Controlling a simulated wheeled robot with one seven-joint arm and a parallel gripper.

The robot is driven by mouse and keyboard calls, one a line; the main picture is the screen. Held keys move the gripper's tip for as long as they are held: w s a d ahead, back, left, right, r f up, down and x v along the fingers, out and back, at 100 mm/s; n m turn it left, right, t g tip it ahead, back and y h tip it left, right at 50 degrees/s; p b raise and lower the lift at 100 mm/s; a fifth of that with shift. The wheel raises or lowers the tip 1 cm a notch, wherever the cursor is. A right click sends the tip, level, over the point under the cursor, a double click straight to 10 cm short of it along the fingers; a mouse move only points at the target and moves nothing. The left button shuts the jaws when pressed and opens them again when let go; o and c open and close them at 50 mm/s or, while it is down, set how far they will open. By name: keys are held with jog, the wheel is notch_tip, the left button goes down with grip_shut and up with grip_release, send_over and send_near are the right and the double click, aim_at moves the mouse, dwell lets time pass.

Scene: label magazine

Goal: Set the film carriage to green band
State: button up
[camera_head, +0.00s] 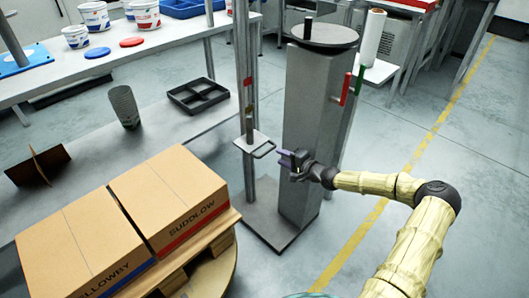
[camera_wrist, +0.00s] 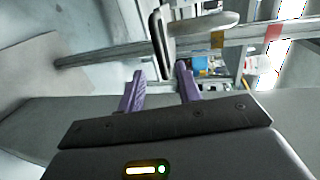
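The film carriage (camera_head: 245,144) is a small grey plate with a dark loop handle (camera_head: 266,151), low on the upright metal mast (camera_head: 243,55). In the wrist view the carriage (camera_wrist: 168,35) and its handle (camera_wrist: 156,32) show just beyond my fingertips. A red band (camera_head: 248,81) marks the mast above the carriage, and shows in the wrist view (camera_wrist: 273,32) with a yellowish band (camera_wrist: 217,39). I cannot make out a green band on the mast.
A grey column (camera_head: 309,110) with a round top stands right behind the mast. Two cartons (camera_head: 168,194) lie on a pallet at front left. Floor at right is clear.

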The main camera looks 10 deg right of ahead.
aim_at(269, 151)
jog(key=b+x, duration=0.2)
jog(key=x, duration=0.7)
jog(key=shift+f, duration=0.1)
jog(key=shift+w+a, duration=0.2)
jog(key=shift+w, duration=0.2)
jog(key=shift+s+f, duration=0.1)
grip_shut()
